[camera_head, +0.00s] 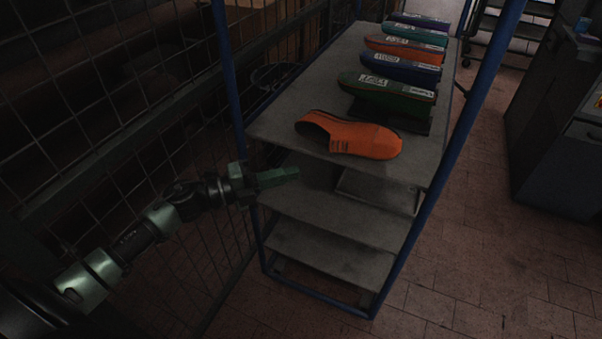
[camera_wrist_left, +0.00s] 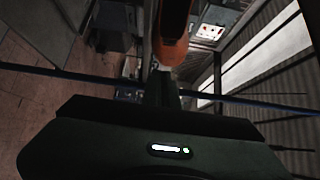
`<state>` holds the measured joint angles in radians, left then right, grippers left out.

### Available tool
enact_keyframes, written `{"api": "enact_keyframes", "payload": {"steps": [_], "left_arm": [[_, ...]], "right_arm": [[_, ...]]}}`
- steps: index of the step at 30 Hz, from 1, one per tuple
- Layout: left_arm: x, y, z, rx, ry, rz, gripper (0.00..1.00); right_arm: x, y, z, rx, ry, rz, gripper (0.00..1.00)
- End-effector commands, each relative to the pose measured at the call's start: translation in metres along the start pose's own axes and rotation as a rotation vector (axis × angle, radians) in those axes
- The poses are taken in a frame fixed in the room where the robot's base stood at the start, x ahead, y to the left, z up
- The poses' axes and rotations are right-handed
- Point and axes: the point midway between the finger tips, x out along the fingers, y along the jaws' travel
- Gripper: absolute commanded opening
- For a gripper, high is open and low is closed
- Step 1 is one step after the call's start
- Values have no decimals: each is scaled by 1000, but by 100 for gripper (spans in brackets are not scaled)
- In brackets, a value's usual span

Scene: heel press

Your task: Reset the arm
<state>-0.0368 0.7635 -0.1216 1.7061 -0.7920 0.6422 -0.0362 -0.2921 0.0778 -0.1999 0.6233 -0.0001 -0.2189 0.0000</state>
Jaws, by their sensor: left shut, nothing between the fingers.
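My left arm comes in from the left in the head view. My left gripper (camera_head: 290,175) is shut and empty, in front of the shelf rack's near left corner and below its top shelf. In the left wrist view the shut fingers (camera_wrist_left: 161,88) show at the middle. An orange shoe (camera_head: 352,136) lies on the near end of the top shelf, apart from the gripper. It also shows in the left wrist view (camera_wrist_left: 172,35), beyond the fingertips. My right gripper is in neither view.
The blue-framed rack (camera_head: 345,45) carries several coloured shoe lasts in a row behind the shoe, the nearest one green (camera_head: 388,92). A wire mesh fence (camera_head: 130,120) runs along the left. A dark cabinet (camera_head: 560,125) stands at the right. The tiled floor (camera_head: 480,240) between is clear.

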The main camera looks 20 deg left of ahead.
Motion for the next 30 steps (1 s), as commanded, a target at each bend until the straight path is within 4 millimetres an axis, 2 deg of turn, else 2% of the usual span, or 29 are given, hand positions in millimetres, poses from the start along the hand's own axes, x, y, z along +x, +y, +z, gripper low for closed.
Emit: {"api": "enact_keyframes", "payload": {"steps": [5, 15, 19, 20, 23, 26, 27, 29, 30], "left_arm": [[-3, 0, 0, 0, 1, 0, 0], [-2, 0, 0, 0, 0, 0, 0], [-4, 12, 8, -47, -39, -1, 0], [-6, 21, 13, -77, -64, -1, 0], [-16, 66, 34, -224, -193, 4, 0], [-36, 133, 53, -416, -365, 24, 0], [-46, 163, 57, -493, -434, 38, 0], [-62, 206, 57, -602, -534, 60, 0], [-73, 235, 54, -670, -598, 80, 0]], "right_arm": [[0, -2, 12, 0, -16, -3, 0], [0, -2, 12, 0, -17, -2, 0], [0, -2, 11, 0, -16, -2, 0], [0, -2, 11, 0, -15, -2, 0], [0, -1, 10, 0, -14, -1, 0], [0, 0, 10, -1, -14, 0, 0], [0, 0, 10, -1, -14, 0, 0], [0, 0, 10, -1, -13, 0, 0], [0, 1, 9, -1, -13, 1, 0]]}}
